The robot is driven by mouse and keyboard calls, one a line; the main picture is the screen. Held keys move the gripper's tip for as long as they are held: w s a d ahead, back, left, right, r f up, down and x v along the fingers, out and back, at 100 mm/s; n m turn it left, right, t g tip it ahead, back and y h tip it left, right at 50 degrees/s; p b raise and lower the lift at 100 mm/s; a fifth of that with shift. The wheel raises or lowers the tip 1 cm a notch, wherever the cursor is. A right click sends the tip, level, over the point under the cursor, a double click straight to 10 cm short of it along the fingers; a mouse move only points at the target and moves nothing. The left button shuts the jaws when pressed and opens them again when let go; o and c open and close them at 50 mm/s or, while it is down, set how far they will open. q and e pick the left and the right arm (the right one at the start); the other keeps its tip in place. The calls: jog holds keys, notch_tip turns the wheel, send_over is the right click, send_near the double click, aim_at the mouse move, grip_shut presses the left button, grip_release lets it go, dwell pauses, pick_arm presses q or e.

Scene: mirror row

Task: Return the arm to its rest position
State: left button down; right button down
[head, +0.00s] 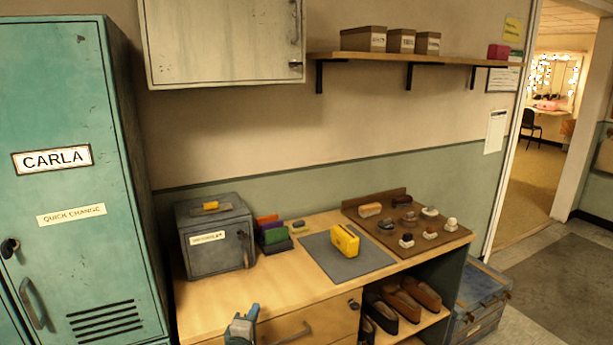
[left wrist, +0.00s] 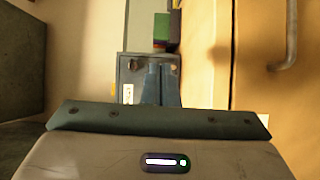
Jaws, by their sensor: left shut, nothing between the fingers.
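My left gripper (head: 243,318) shows at the bottom edge of the head view, in front of the wooden counter's drawer front. Its fingers are shut with nothing between them. In the left wrist view the closed fingers (left wrist: 161,72) point at the grey metal box (left wrist: 134,66). The rest of my left arm is outside the head view. My right gripper is in neither view.
The counter (head: 215,300) holds the grey box (head: 213,238), a yellow object (head: 344,241) on a grey mat (head: 372,262), and a brown tray (head: 354,207) of small items. A teal locker (head: 75,240) stands left. A blue trunk (head: 483,295) sits right.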

pick_arm(q)
jog(key=s+a+f+m+g, duration=0.25)
jog(key=s+f, duration=0.55)
jog(key=f, duration=0.6)
jog(key=s+a+f+m+g+y, duration=0.1)
jog(key=s+a+f+m+g, duration=0.15)
jog(key=s+f, duration=0.85)
jog(key=s+a+f+m+g, duration=0.2)
jog(key=s+f+m+g, duration=0.15)
jog(key=f, duration=1.35)
jog(key=s+a+f+m+g, duration=0.2)
jog(key=s+f, duration=0.3)
jog(key=s, duration=0.9)
jog(key=s+a+f+m+g+y, duration=0.1)
jog(key=s+a+f+m+g, duration=0.2)
jog(key=s, duration=1)
jog(key=s+a+f+m+g+y, duration=0.1)
jog(key=s+a+f+m+g, duration=0.2)
jog(key=s+f, duration=0.6)
jog(key=s+a, duration=0.2)
jog(key=s, duration=0.3)
jog(key=shift+s+a, duration=0.25)
jog(key=shift+s, duration=0.1)
jog(key=c, duration=2.2)
grip_release()
